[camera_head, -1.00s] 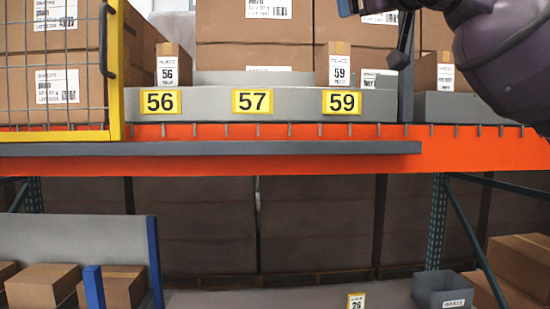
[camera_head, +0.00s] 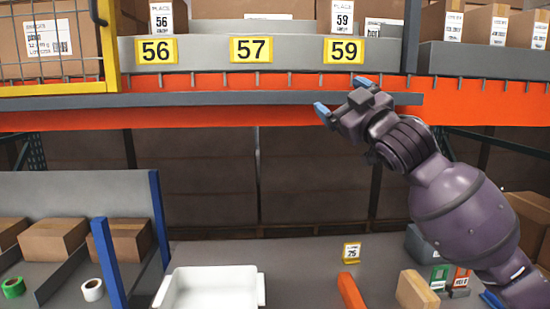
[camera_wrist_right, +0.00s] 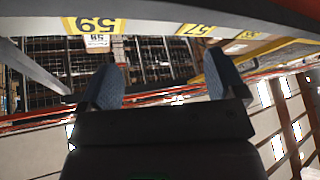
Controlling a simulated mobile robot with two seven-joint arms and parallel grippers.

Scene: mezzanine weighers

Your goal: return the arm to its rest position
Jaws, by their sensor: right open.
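My right gripper (camera_head: 342,97) is in the middle right of the head view, its arm coming in from the lower right. Its blue fingertips are apart with nothing between them. It is in front of the orange beam (camera_head: 260,110), below the yellow 59 label (camera_head: 344,50). In the right wrist view the two fingers (camera_wrist_right: 160,88) stand well apart and empty, and the 59 label (camera_wrist_right: 94,25) shows upside down above them. My left gripper is not in view.
A grey ledge (camera_head: 230,99) runs along the beam close to the right gripper. Boxes stand on the upper shelf. Below are a white tray (camera_head: 210,288), a blue-posted divider (camera_head: 108,262), tape rolls (camera_head: 92,290), an orange bar (camera_head: 350,291) and a small carton (camera_head: 417,290).

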